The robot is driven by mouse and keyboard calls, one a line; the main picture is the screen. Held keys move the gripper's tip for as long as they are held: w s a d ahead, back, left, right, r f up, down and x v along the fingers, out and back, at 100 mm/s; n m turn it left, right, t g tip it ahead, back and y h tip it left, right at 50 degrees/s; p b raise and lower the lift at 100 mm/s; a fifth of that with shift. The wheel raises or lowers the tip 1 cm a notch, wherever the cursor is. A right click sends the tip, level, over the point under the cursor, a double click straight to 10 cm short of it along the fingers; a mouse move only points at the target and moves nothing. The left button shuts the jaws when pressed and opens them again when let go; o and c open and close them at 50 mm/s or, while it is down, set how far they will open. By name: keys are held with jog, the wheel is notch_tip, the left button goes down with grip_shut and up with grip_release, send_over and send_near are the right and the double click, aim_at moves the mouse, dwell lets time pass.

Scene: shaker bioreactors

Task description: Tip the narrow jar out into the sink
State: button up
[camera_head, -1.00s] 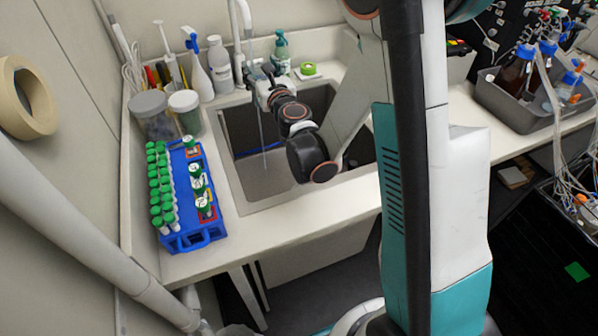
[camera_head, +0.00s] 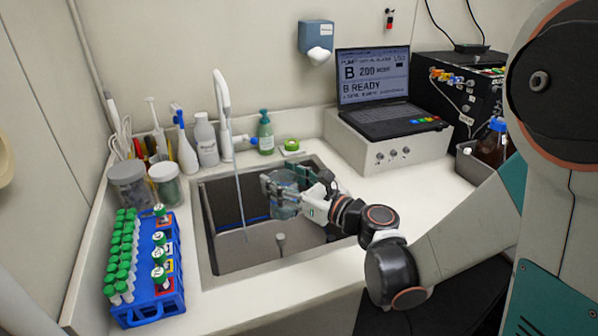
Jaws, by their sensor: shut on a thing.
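My gripper (camera_head: 273,190) is over the right half of the sink (camera_head: 206,269), reaching in from the right. It is shut on a clear, bluish jar (camera_head: 287,209), taken to be the narrow jar. The fingers hide part of the jar, and its mouth and exact tilt are hard to make out. Whether anything is inside it I cannot tell. The jar appears to be at about rim height, apart from the sink walls. A thin stream or rod hangs below the tap (camera_head: 223,92) to the left of the gripper.
A blue rack (camera_head: 150,308) of green-capped tubes stands left of the sink. Two lidded jars (camera_head: 165,186), bottles and a soap pump (camera_head: 265,133) line the back. A laptop (camera_head: 374,87) sits on a white box at right. A short grey post (camera_head: 281,243) stands in the sink.

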jog(key=shift+w+a+p, duration=0.5)
jog(key=shift+w+a, duration=0.1)
jog(key=shift+w, duration=3.15)
jog(key=w+d+f+m+b, duration=0.1)
jog(key=f+m+b, duration=0.1)
jog(key=m, duration=1)
jog(key=w+d+f+m+b, duration=0.2)
jog(key=f+m, duration=0.3)
jog(key=m, duration=0.7)
jog(key=shift+f, duration=0.15)
